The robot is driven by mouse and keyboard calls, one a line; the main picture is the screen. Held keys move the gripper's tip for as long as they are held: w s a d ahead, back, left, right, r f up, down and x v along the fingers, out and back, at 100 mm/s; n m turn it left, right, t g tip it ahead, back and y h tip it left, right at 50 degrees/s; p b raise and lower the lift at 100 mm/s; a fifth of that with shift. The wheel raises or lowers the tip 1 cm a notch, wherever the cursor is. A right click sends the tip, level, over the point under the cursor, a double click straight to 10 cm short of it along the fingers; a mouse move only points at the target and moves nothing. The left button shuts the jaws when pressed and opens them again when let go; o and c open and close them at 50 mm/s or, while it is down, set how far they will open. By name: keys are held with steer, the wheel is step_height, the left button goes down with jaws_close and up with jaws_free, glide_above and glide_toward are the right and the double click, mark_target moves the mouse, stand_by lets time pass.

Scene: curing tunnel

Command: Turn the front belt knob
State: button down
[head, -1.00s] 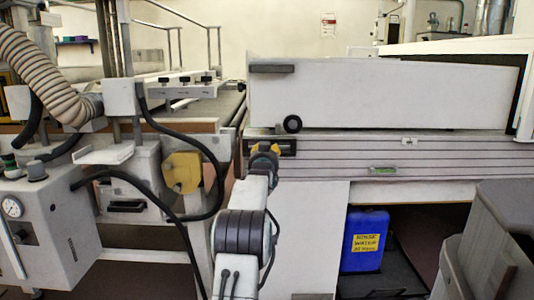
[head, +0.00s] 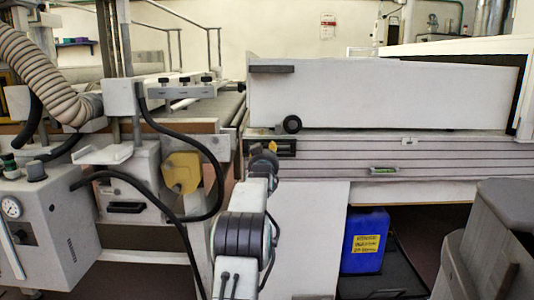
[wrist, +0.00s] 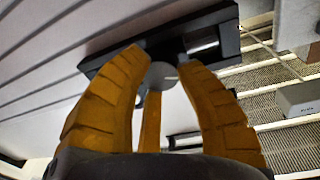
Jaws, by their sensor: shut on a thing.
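The front belt knob (wrist: 160,75) shows as a small grey round piece between my orange fingers in the wrist view. It sits at a black plate (wrist: 118,66) on the grooved front rail, and its edges are partly covered by the fingers. My gripper (wrist: 163,60) is shut on it, with a finger on each side and a third finger below. In the head view my gripper (head: 268,150) reaches the black plate (head: 286,147) at the left end of the rail. My arm hides the knob there.
A black round wheel (head: 292,124) sits just above the plate, below the white cover (head: 380,95). A green level (head: 384,170) is on the rail (head: 440,152). A blue canister (head: 364,240) stands underneath. A black hose (head: 215,185) hangs left of my arm.

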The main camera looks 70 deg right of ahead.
steer(key=shift+w+f, duration=0.2)
steer(key=c, duration=0.8)
jaws_free()
steer(key=shift+s+r, duration=0.1)
steer(key=shift+v, duration=5.95)
steer(key=shift+o, duration=0.2)
